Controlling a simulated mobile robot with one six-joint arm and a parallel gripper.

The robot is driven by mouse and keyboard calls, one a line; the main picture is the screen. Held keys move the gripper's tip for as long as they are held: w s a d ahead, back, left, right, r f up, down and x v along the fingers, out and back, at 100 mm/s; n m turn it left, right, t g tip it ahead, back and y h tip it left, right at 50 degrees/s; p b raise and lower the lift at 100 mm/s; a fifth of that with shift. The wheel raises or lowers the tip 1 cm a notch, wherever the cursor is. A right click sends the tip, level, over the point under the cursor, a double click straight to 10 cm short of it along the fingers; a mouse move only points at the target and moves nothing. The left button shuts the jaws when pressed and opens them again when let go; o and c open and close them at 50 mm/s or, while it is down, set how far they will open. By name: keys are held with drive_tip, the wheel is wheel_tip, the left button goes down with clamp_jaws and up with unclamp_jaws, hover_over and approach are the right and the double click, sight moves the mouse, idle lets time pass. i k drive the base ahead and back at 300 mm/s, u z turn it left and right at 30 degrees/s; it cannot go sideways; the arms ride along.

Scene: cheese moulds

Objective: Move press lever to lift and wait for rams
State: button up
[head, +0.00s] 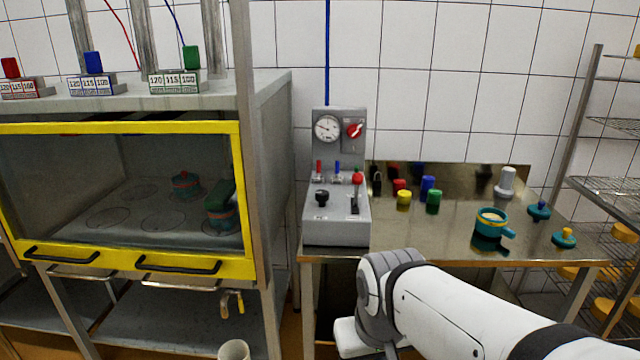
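A grey control box (337,222) stands at the left end of the steel table. Behind the clear guard are two teal moulds, one at the back (186,184) and one at the right (222,212). My arm comes in from the lower right, below the box; my gripper is out of frame.
The box carries a gauge (327,127), a red knob (353,130) and small coloured switches. The table (400,240) holds coloured weights (428,188), a teal mould (491,222), lids (539,210) and a white cylinder (506,182). A wire rack (600,190) stands at right.

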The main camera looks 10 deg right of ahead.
sight(357, 178)
drive_tip(key=i, duration=0.95)
